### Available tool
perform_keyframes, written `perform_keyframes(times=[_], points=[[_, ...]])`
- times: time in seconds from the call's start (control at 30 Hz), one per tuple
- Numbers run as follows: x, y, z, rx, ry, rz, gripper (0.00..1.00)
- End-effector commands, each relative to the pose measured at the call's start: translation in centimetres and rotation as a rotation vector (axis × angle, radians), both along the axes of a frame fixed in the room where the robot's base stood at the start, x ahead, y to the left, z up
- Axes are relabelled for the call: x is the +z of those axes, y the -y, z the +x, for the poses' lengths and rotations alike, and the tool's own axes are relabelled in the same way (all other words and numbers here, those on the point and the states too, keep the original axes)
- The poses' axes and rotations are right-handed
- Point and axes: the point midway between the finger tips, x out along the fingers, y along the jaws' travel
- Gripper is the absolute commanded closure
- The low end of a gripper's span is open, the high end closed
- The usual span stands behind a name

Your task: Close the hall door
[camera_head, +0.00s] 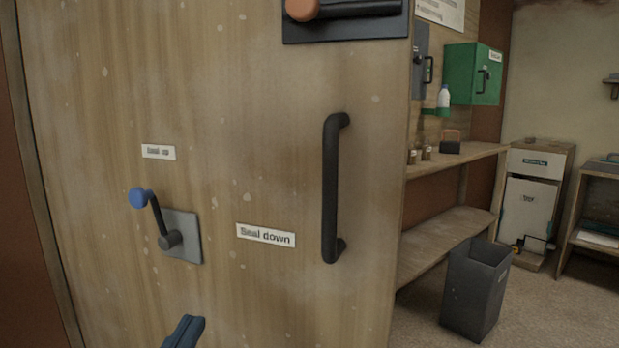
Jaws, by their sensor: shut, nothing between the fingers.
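The hall door (90,90), a large pale wooden panel with light spots, fills the left and middle of the head view. Its right edge stands free in front of the room, so it looks open. A black vertical pull handle (330,190) is near that edge. Left of it is a crank lever with a blue knob (138,198) on a grey plate, the lever tilted up to the left. Labels read "Seal up" (158,152) and "Seal down" (265,235). My gripper (186,330), dark blue, shows only in part at the bottom edge, shut and empty, below the lever.
A lever with an orange knob (301,9) on a dark plate is at the top. Beyond the door's right edge are a wooden shelf bench (450,230), a dark bin (474,290), a green cabinet (465,75) and a white-fronted cabinet (530,205). Floor is clear right of the bin.

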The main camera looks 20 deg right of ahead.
Motion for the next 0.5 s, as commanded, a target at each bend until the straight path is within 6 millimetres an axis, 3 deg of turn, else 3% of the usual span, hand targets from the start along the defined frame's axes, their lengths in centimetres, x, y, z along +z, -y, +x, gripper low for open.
perform_keyframes(times=[0.03, 0.5], points=[[1.5, 0.1, -0.2, -0.028, -0.022, 0.004, 1.0], [5.6, 1.5, -4.9, -0.329, -0.116, 0.008, 1.0]])
